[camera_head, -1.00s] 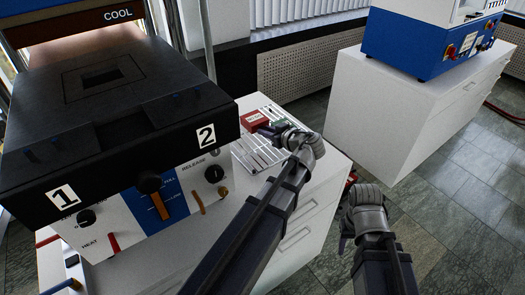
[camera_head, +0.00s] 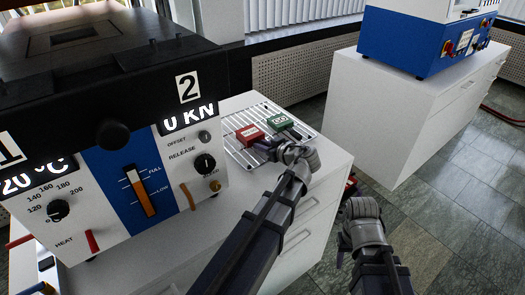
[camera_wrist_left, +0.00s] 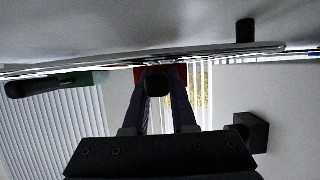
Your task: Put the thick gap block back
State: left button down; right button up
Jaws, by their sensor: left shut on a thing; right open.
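A red block (camera_head: 250,133) with a white label lies at the wire rack on the white cabinet. A green block (camera_head: 279,121) with a light label and dark handle lies just right of it. I cannot read which is the thick gap block. My left gripper (camera_head: 265,146) is at the near side of the red block, shut on its dark handle; the fingertips are partly hidden. In the left wrist view the dark handle (camera_wrist_left: 158,86) sits between the fingers, with the red block behind it. My right gripper (camera_head: 343,246) is open and empty, low beside the cabinet.
The wire rack (camera_head: 238,152) covers the back of the white cabinet top. A press with heat and release controls (camera_head: 120,190) stands close on the left. A second white cabinet (camera_head: 410,115) bears a blue machine (camera_head: 415,42). Floor is free between the cabinets.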

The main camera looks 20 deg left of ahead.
pick_arm(q)
jog(key=shift+r, duration=0.1)
jog(key=shift+f, duration=0.25)
jog(key=c, duration=0.7)
grip_release()
jog(key=shift+r, duration=0.1)
jog(key=shift+r, duration=0.15)
jog(key=p+v, duration=0.4)
jog(key=v, duration=0.7)
jog(key=shift+r+p, duration=0.15)
jog(key=shift+p, duration=0.15)
jog(key=shift+s+d, duration=0.25)
jog(key=shift+d, duration=0.15)
